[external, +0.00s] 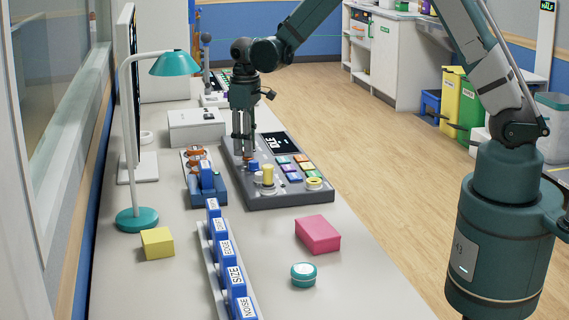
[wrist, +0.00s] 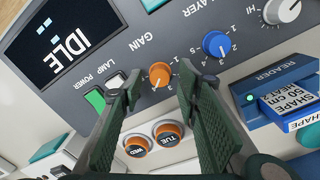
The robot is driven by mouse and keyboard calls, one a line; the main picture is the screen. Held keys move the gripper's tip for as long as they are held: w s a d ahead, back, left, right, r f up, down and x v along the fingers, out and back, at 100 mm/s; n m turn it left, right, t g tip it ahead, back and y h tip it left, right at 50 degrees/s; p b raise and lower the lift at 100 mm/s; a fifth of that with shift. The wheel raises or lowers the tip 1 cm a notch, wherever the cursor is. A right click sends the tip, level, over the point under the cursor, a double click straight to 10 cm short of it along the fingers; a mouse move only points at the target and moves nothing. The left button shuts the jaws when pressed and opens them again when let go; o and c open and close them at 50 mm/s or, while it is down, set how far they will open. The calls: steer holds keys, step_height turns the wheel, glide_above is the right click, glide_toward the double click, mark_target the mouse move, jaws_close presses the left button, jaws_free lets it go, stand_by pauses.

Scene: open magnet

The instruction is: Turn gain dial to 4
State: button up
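The gain dial is a small orange knob (wrist: 160,74) on a grey console panel, beside the word GAIN in the wrist view. A pale pointer mark shows on it, and small scale numbers lie around it; I cannot read its setting surely. My gripper (wrist: 157,80) is open, with one dark green finger on each side of the orange knob. I cannot tell if the fingers touch it. In the external view my gripper (external: 243,153) points down at the left part of the console (external: 300,197), largely hiding the orange knob.
A blue knob (wrist: 216,45) and a grey knob (wrist: 283,10) are nearby. Green and white buttons (wrist: 95,99) lie left of the fingers. A blue reader (wrist: 289,102) holds a cartridge. A rack of blue cartridges (external: 220,252), pink box (external: 317,235) and yellow block (external: 157,243) stand in front.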

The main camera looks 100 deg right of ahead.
step_height(320, 180, up, 11)
steer(key=shift+a+f, duration=0.15)
steer(key=shift+a, duration=0.05)
stand_by(0.3)
steer(key=shift+w, duration=0.1)
stand_by(0.6)
steer(key=a+r+n+t, duration=0.1)
steer(key=a+r, duration=0.4)
steer(key=a, duration=0.5)
steer(key=a+r+n+t+h, duration=0.1)
steer(key=a+r, duration=0.4)
steer(key=a, duration=0.6)
steer(key=a+r+n+t, duration=0.1)
steer(key=a+r, duration=0.4)
steer(key=a, duration=0.5)
steer(key=s+a+n+t, duration=0.1)
steer(key=s+a, duration=0.4)
steer(key=a, duration=0.3)
steer(key=s+a+n+t+y, duration=0.1)
steer(key=s+a+t, duration=0.1)
steer(key=s+a, duration=0.3)
steer(key=s+a+n+t, duration=0.1)
steer(key=s+a, duration=0.4)
steer(key=a, duration=0.7)
steer(key=shift+s+a, duration=0.35)
